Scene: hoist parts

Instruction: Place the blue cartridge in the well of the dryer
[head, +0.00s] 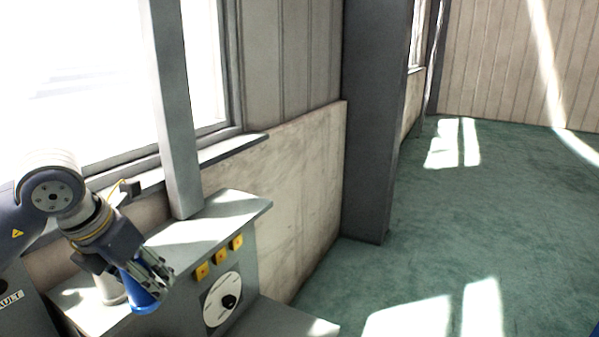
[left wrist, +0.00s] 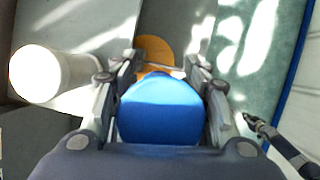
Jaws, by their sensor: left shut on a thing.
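My left gripper (head: 152,278) is shut on the blue cartridge (head: 143,295), with its arm coming in from the left, in front of or above the grey machine's left part. In the left wrist view the blue cartridge (left wrist: 160,108) sits between both fingers. The grey machine (head: 240,262), which may be the dryer, has yellow squares and a white dial on its front. An orange round patch (left wrist: 155,50) shows just beyond the cartridge in the left wrist view; I cannot tell whether it is the well.
A white cylinder (left wrist: 50,75) stands close to the left of the gripper and also shows in the head view (head: 110,288). A grey post (head: 175,110) rises from the machine top. A dark column (head: 372,120) stands right of it. Green floor (head: 480,230) is clear.

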